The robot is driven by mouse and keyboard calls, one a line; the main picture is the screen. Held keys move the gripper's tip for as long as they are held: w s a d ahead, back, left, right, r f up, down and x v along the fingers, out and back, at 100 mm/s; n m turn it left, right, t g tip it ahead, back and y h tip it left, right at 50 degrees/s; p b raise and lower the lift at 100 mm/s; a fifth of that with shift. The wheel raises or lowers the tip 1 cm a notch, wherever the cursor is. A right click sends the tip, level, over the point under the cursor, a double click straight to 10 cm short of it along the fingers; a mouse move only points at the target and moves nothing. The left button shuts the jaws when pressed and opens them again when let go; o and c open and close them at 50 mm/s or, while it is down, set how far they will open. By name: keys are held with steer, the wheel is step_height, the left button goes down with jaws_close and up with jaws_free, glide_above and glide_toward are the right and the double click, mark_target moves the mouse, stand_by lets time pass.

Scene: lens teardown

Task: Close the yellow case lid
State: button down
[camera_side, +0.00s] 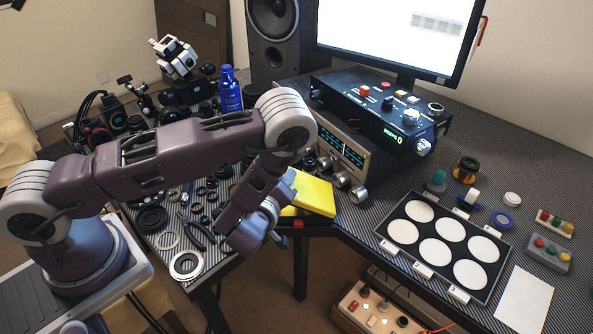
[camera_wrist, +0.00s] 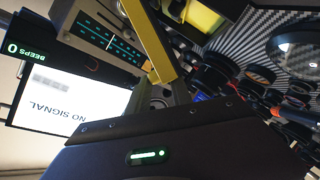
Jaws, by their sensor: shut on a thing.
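The yellow case lid (camera_side: 312,191) stands raised at a tilt over the case in the side view. In the wrist view the lid (camera_wrist: 148,40) shows nearly edge-on as a yellow strip running down to my fingers. My gripper (camera_wrist: 165,88) is shut on the lid's edge. In the side view my wrist is left of the lid, and the fingertips are hard to make out.
A receiver with a lit dial (camera_side: 343,152) stands close behind the case. Lens rings and small tools (camera_side: 190,215) lie to its left. A tray with white discs (camera_side: 443,240) is to the right. The table's front edge is right below the case.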

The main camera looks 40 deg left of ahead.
steer(key=f, duration=0.1)
steer(key=s+a+f, duration=0.1)
steer(key=f, duration=0.1)
steer(key=shift+s+a+f, duration=0.2)
steer(key=shift+a+f, duration=0.05)
steer(key=shift+f, duration=0.15)
steer(key=shift+s+a+f, duration=0.1)
steer(key=shift+f, duration=0.4)
steer(key=shift+s+a+f, duration=0.1)
steer(key=shift+f, duration=0.4)
steer(key=c, duration=1.4)
jaws_free()
steer(key=shift+o, duration=0.2)
steer(key=v, duration=0.7)
